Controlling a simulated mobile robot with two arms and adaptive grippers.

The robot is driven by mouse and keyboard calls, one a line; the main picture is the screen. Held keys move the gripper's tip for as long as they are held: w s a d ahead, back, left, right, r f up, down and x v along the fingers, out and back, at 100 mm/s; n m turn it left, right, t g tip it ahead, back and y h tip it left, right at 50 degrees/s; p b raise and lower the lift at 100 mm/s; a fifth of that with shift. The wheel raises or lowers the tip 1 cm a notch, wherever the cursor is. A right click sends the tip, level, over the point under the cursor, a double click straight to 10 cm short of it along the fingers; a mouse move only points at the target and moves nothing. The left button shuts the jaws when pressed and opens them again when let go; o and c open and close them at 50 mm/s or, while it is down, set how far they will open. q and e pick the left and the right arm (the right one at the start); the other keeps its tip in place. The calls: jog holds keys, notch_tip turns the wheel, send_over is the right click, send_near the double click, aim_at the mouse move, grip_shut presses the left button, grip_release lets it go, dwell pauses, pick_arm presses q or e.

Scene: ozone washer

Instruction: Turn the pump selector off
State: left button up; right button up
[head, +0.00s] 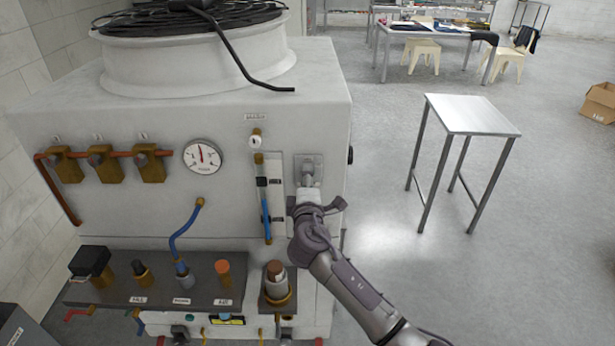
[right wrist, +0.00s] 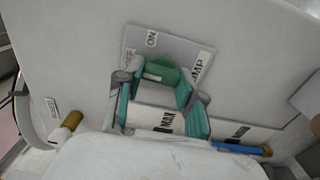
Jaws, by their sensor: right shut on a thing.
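The pump selector is a small knob on a square metal plate (head: 316,160) on the front of the white machine, right of the flow tube. In the right wrist view the plate (right wrist: 190,50) carries ON and PUMP labels, and the knob (right wrist: 163,71) looks green. My right gripper (head: 308,190) reaches up to the selector from below right and covers part of it. In the right wrist view its teal-padded fingers (right wrist: 158,88) are on either side of the knob, shut on it. The knob's exact angle is hard to tell. My left gripper is out of view.
A blue-and-brass flow tube (head: 264,200) stands just left of the selector. A pressure gauge (head: 203,157) and brass valves are farther left. A shelf (head: 215,290) with several fittings juts out below. A metal side table (head: 470,115) stands right, with clear floor around it.

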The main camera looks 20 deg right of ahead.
jog(key=shift+n, duration=0.3)
jog(key=o, duration=1.1)
jog(key=shift+a, duration=0.1)
jog(key=shift+o, duration=0.2)
jog(key=v, duration=1.2)
jog(key=shift+f, duration=0.1)
